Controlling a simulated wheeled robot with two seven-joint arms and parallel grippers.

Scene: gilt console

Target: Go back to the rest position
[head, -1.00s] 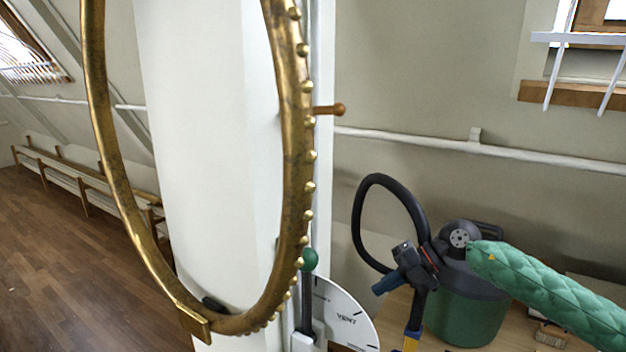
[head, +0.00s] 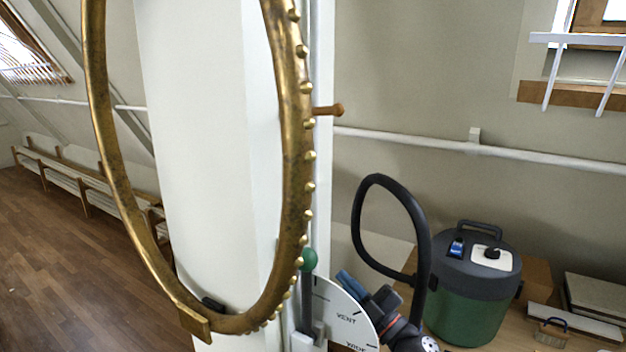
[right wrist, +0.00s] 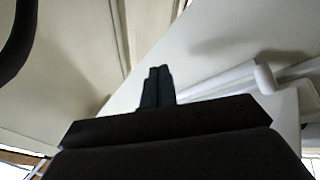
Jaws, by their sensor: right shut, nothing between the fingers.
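My right gripper (head: 346,281) shows low in the head view, with blue fingers and a dark body with red parts. It points up and left, in front of the right edge of a white dial (head: 331,296) marked VENT. In the right wrist view its two dark fingers (right wrist: 157,72) lie together with nothing between them. Most of my right arm is out of view below. My left gripper is not in view.
A large gilt ring (head: 296,180) with studs stands close in front of a white pillar (head: 205,130). A green-knobbed lever (head: 308,262) rises beside the dial. A black hose (head: 362,215) loops near my gripper.

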